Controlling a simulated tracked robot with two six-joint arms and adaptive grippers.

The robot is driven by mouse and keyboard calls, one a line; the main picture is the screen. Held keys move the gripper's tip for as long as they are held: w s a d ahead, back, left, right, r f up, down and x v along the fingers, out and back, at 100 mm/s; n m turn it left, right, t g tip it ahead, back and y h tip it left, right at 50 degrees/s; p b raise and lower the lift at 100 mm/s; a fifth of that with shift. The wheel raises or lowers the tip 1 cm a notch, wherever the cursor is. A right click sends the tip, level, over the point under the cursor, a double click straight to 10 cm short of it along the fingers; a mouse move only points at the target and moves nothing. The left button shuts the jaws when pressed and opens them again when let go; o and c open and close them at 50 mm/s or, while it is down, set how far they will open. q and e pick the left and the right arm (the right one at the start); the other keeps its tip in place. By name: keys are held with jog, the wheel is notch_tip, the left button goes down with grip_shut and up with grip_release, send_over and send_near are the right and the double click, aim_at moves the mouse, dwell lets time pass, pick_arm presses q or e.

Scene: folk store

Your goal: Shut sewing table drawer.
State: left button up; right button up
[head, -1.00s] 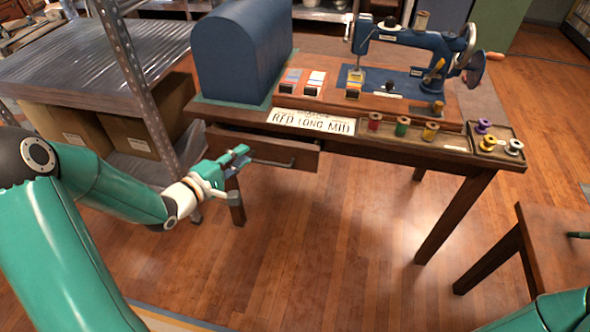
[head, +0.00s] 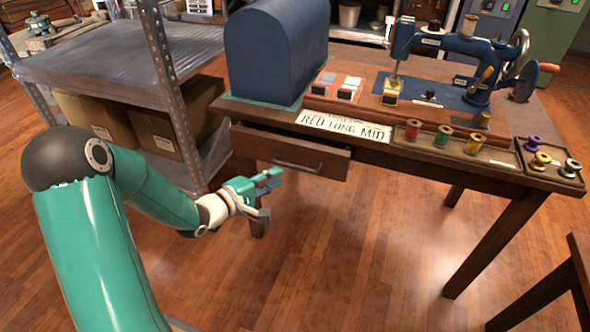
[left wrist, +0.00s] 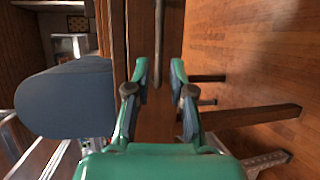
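The sewing table (head: 380,155) has a wooden drawer (head: 258,143) at its left end, pulled partly out; a dark gap shows behind its front's top edge. Its metal bar handle (head: 297,168) runs along the front. My left gripper (head: 275,193) is open and empty, just in front of and below the drawer's front in the head view, apart from the handle. In the left wrist view the two open fingers (left wrist: 159,95) are spread, with the handle (left wrist: 158,40) ahead between them. My right gripper is out of view.
On the tabletop stand a blue domed cover (head: 272,50), a sewing machine (head: 455,45), a lettered sign (head: 343,127) and trays of thread spools (head: 455,153). A metal shelf (head: 100,70) with cardboard boxes stands left. Another wooden table edge (head: 580,265) is at lower right. The floor in front is clear.

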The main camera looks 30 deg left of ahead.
aim_at(295, 167)
pick_arm(q)
jog(key=b+x, duration=0.1)
jog(key=x, duration=0.7)
jog(key=shift+w+f, duration=0.1)
jog(key=shift+w, duration=0.1)
grip_shut()
jog(key=shift+s, duration=0.1)
